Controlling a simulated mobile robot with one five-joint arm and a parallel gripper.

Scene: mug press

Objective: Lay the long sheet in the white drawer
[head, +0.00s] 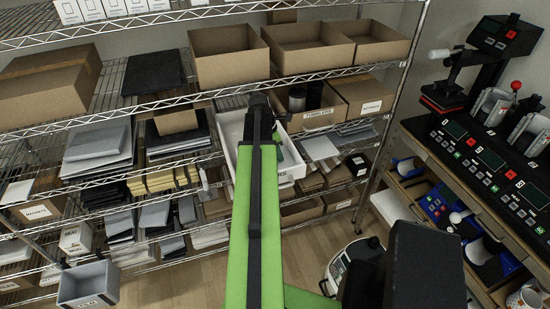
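The white drawer (229,128) sits among the racks in the middle of the head view, pulled out from its shelf. My green arm reaches up over it and hides much of its inside. My gripper (260,104) is dark and lies over the drawer's inside or back part; its fingertips cannot be made out, nor whether it holds anything. I cannot tell which thing is the long sheet. Pale flat sheets (321,147) lie on the shelf just right of the drawer, and stacks of grey sheets (95,147) lie to the left.
Cardboard boxes (228,55) stand on the shelf above the drawer. Yellow stacks (160,181) lie to its left. A bench with mug presses (490,150) stands at the right. A grey bin (88,284) is at lower left. Bare wooden floor (180,285) shows in front of the rack.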

